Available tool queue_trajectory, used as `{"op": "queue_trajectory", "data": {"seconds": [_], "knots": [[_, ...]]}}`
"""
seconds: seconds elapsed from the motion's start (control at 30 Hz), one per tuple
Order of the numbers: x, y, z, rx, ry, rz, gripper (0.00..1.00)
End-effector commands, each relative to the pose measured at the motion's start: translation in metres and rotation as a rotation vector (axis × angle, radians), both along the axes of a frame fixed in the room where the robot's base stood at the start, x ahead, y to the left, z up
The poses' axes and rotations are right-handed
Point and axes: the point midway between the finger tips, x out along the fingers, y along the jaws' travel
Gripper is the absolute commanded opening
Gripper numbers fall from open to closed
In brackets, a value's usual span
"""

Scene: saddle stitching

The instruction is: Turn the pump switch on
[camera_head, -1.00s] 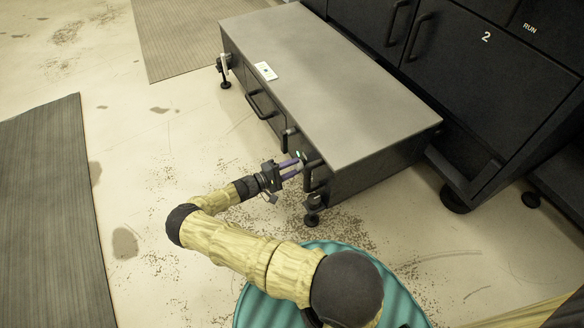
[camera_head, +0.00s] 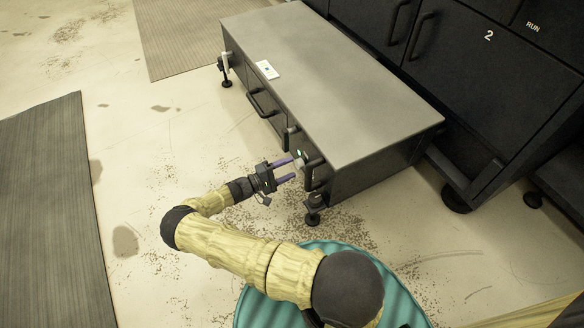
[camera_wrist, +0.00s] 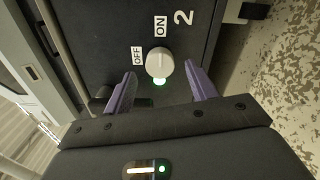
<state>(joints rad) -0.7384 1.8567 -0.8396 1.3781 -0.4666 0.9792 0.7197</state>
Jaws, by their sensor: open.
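The pump switch is a round pale knob (camera_wrist: 160,63) on a dark panel, with "ON" and "OFF" labels and a "2" beside it in the wrist view. A green light glows right below the knob. In the head view the knob (camera_head: 300,160) and a green glow show on the cabinet front. I cannot clearly tell which label the knob points to. My gripper (camera_head: 292,168) is open, with its purple fingers pointing at the cabinet front. In the wrist view the fingers of my gripper (camera_wrist: 160,70) lie apart, one on each side of the knob, not closed on it.
The low grey cabinet (camera_head: 330,85) has black handles, and a white plate (camera_head: 266,70) lies on its top. Tall dark cabinets (camera_head: 470,70) stand behind it. A dark mat (camera_head: 50,200) lies at the left, with free floor between it and the cabinet.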

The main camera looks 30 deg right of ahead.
Motion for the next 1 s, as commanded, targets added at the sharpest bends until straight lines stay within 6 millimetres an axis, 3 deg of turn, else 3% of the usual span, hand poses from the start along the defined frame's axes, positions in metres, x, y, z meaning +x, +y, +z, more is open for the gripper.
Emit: {"op": "queue_trajectory", "data": {"seconds": [0.6, 0.8, 1.0], "knots": [[-0.004, 0.125, -0.004, 0.004, -0.001, 0.005, 0.57], [-0.005, 0.149, -0.003, 0.003, -0.001, 0.004, 0.57], [-0.005, 0.151, -0.001, 0.001, 0.000, 0.002, 0.57]]}}
